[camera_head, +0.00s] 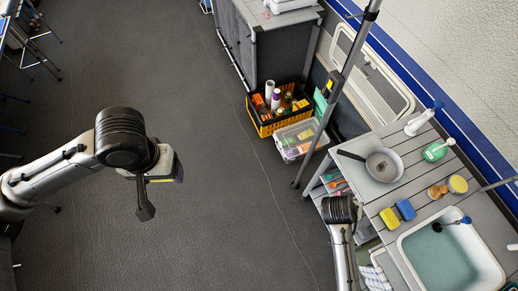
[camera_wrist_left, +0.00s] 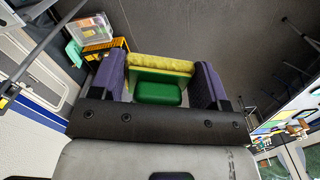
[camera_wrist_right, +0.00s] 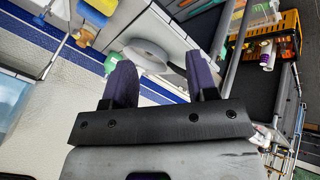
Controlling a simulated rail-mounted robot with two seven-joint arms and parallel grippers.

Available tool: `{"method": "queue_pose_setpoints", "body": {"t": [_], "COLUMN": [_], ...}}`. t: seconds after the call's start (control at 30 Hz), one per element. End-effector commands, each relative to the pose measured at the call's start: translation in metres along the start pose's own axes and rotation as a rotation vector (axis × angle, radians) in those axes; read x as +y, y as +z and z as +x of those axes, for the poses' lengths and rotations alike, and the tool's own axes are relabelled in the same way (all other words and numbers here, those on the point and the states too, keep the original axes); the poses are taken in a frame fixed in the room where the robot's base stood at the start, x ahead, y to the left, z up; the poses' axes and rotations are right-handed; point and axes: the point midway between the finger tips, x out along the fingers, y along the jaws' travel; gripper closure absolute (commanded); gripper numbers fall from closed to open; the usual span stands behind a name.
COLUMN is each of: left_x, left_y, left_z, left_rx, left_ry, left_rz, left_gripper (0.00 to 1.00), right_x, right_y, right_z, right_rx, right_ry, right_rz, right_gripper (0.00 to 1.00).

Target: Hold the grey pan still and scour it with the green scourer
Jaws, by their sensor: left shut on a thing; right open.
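That gripper is over open floor, far left of the counter. My right gripper (camera_wrist_right: 160,80) is open and empty, apart from the pan. In the head view its fingers are hidden beneath my right wrist, near the counter's left edge.
A blue and a yellow sponge (camera_head: 388,217) lie between pan and sink (camera_head: 447,262). A green bottle (camera_head: 436,150), a white bottle (camera_head: 420,122) and small round items (camera_head: 457,184) stand right of the pan. A grey post (camera_head: 335,100) rises behind. A yellow crate (camera_head: 262,128) sits on the floor.

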Motion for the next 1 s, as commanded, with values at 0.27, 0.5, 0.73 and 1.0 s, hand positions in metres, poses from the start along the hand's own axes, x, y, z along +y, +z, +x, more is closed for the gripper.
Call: {"method": "queue_pose_setpoints", "body": {"t": [0.27, 0.5, 0.73, 1.0], "left_x": [0.000, 0.000, -0.001, 0.000], "left_y": [0.001, 0.001, 0.001, 0.001], "left_z": [0.104, 0.178, 0.247, 0.309], "left_rx": [0.000, 0.000, 0.001, 0.000], "left_ry": [-0.001, -0.001, -0.001, -0.001], "left_rz": [0.000, 0.000, 0.000, 0.000], "left_gripper": [0.53, 0.53, 0.53, 0.53], "right_x": [-0.047, -0.083, -0.120, -0.155], "right_y": [-0.046, -0.089, -0.131, -0.170], "right_z": [0.092, 0.129, 0.140, 0.126], "right_rx": [0.001, 0.047, 0.143, 0.291], "right_ry": [0.288, 0.520, 0.722, 0.899], "right_rz": [0.189, 0.322, 0.427, 0.514], "right_gripper": [0.47, 0.47, 0.47, 0.47]}}
